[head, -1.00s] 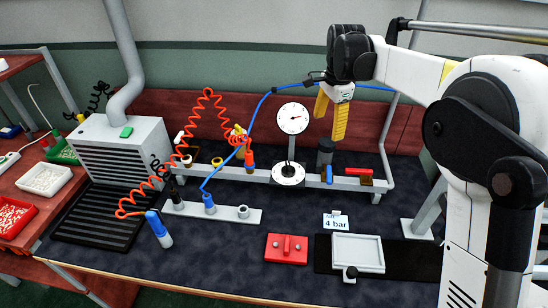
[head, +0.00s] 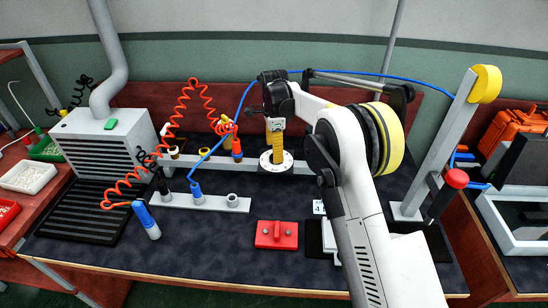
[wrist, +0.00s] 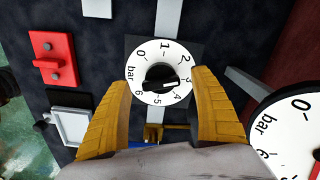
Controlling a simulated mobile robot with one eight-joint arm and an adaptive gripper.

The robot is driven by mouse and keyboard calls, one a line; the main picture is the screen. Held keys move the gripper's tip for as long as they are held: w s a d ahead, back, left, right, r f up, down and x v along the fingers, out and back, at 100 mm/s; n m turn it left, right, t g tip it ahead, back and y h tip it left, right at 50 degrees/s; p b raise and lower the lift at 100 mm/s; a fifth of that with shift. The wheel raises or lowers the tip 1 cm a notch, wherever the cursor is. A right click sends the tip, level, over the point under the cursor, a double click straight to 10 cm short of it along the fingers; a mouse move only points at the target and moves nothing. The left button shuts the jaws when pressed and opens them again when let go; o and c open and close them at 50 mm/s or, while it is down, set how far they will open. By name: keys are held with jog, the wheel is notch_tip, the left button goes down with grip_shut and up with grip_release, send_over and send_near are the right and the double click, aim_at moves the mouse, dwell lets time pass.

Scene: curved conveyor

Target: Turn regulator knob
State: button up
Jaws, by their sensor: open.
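The regulator knob (wrist: 160,77) is black and sits in the middle of a white round dial marked 0 to 6 bar. Its bar lies nearly level, with its right end between the 3 and 4 marks. My gripper (head: 275,168) has yellow fingers and points down over the dial (head: 268,166) in the head view. In the wrist view the open fingers stand on either side of the dial, apart from the knob. The round pressure gauge (wrist: 296,122) shows partly at lower right in the wrist view; my gripper and arm hide it in the head view.
A red block (head: 277,235) stands at the front. A small sign (head: 318,208) reading 4 is partly hidden by my arm. Orange coiled hose (head: 190,110) and blue hose (head: 235,115) are to the left. A grey post (head: 440,140) stands at right.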

jog(key=shift+f, duration=0.85)
jog(key=c, duration=1.2)
